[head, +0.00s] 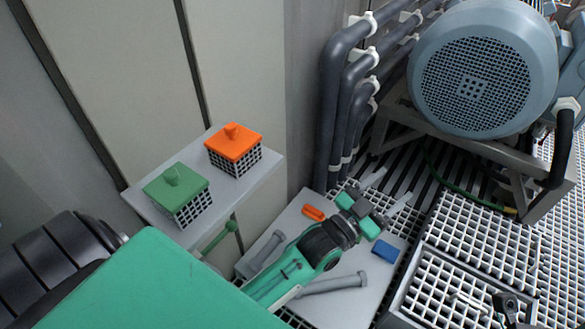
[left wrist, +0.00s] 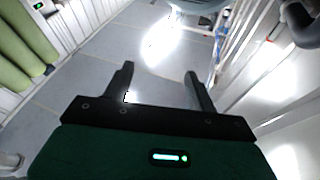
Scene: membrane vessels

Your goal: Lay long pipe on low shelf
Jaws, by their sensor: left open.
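My left gripper (head: 386,190) reaches in over a low grey surface (head: 300,213), with its fingers apart and pointing away. The left wrist view shows the open fingers (left wrist: 160,78) with nothing between them. A grey flanged pipe (head: 343,283) lies on the low surface beside my arm, partly hidden by it. A shorter-looking grey pipe (head: 262,254) lies on the arm's other side. A green flanged piece (head: 220,236) shows below the raised shelf (head: 143,202), partly hidden. I cannot tell for sure which surface is the low shelf. My right gripper is not clearly seen.
An orange block (head: 313,212) and a blue block (head: 385,251) lie on the low surface. Baskets with green (head: 176,183) and orange (head: 233,143) lids stand on the raised shelf. Dark vertical pipes (head: 330,110) and a large motor (head: 484,70) stand behind. White grating lies at right.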

